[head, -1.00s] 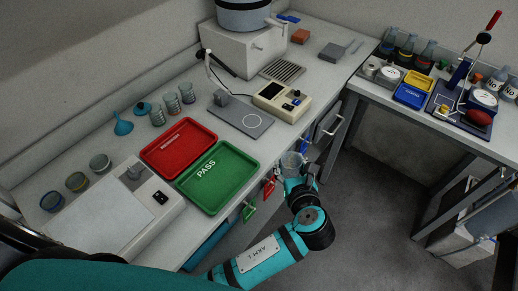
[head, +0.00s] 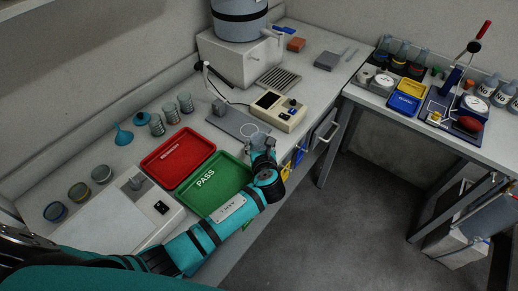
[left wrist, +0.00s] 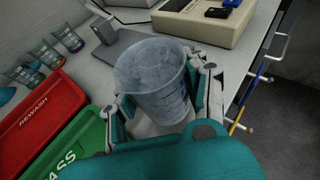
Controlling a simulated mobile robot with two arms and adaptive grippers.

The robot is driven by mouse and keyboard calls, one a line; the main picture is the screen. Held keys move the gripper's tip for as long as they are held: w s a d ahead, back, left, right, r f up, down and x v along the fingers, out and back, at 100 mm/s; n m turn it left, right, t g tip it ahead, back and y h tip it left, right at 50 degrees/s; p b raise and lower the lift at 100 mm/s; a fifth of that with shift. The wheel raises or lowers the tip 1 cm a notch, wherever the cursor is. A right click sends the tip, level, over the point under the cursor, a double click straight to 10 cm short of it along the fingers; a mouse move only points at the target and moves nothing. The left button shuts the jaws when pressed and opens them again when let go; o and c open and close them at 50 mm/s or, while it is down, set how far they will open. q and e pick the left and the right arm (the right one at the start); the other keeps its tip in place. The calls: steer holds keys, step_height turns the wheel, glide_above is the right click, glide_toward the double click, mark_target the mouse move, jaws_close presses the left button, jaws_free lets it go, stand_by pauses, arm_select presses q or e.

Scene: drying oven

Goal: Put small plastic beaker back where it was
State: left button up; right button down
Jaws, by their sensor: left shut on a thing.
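The small plastic beaker (left wrist: 155,80) is translucent, with a wide open rim. My left gripper (left wrist: 160,108) is shut on it, one finger on each side, in the left wrist view. The beaker looks roughly upright and slightly tilted there. In the head view my left gripper (head: 262,150) is over the bench's front part, by the right end of the green PASS tray (head: 215,185) and near the grey plate (head: 235,121). My arm largely hides the beaker there. I cannot tell its height above the bench. My right gripper is not in view.
A red REWASH tray (head: 178,157) lies beside the green one. Several small glass beakers (head: 172,112) stand behind it. A cream instrument (head: 279,111) stands just right of the plate. Hooks with coloured handles (head: 300,152) hang on the bench's front edge.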

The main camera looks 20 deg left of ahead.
arm_select(q)
steer(key=shift+f, duration=1.55)
steer(key=shift+f, duration=0.15)
steer(key=o, duration=1.3)
steer(key=shift+o, duration=0.2)
steer(key=shift+r, duration=0.2)
steer(key=v, duration=1.2)
steer(key=shift+r, duration=0.1)
